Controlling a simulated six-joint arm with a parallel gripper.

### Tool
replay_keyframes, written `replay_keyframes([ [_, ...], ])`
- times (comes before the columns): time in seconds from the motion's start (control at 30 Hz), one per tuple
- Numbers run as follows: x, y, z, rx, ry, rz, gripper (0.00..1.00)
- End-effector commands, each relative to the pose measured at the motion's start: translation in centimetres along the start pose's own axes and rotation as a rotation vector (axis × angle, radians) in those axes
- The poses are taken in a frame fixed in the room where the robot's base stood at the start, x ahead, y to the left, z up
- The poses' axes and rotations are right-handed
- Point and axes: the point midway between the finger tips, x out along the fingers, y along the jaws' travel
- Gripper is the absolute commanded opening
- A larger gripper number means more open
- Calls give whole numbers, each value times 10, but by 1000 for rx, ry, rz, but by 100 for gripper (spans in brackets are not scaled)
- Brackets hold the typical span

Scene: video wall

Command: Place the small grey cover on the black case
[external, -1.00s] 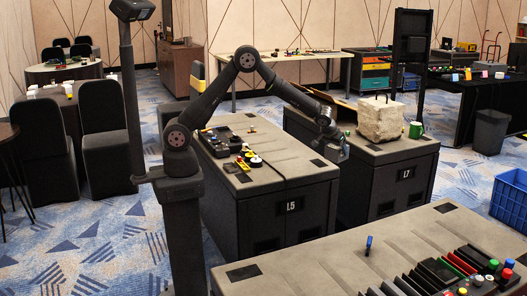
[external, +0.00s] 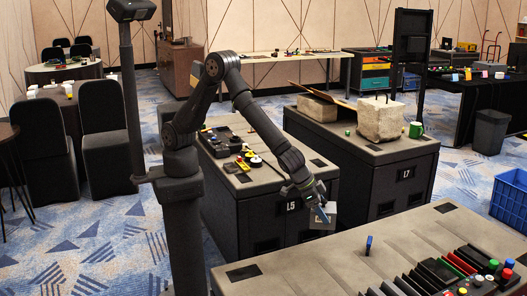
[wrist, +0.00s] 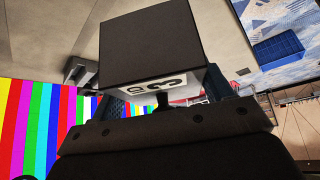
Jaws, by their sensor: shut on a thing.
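My gripper (external: 316,207) hangs in front of the L5 case and beyond the near case's left part. It is shut on the small grey cover (external: 329,215), a flat-sided grey piece held in the air. In the wrist view the cover (wrist: 150,42) fills the upper middle as a dark box with a white label, between the fingers of my gripper (wrist: 165,97). Large black cases stand on the floor: L5 (external: 270,230), L7 (external: 385,195) and a near one (external: 300,265). I cannot tell which is the black case meant.
A blue pen-like piece (external: 368,245) stands upright on the near case. Several dark slats and coloured knobs (external: 470,262) fill its right side. L7 bears a stone block (external: 381,119) and a green mug (external: 416,130). Gadgets (external: 235,145) lie on L5. The near case's left top is mostly bare.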

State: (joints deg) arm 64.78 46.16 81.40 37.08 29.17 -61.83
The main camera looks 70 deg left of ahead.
Motion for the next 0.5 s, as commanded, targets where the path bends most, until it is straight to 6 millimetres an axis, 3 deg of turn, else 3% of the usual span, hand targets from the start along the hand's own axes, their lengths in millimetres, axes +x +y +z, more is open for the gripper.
replay_keyframes([
  [0.03,-8,24,13,38,0,25,49],
  [0.2,-27,79,47,131,-1,85,49],
  [0.37,-38,105,66,178,-1,116,49],
  [0.5,-32,107,68,190,-2,123,49],
])
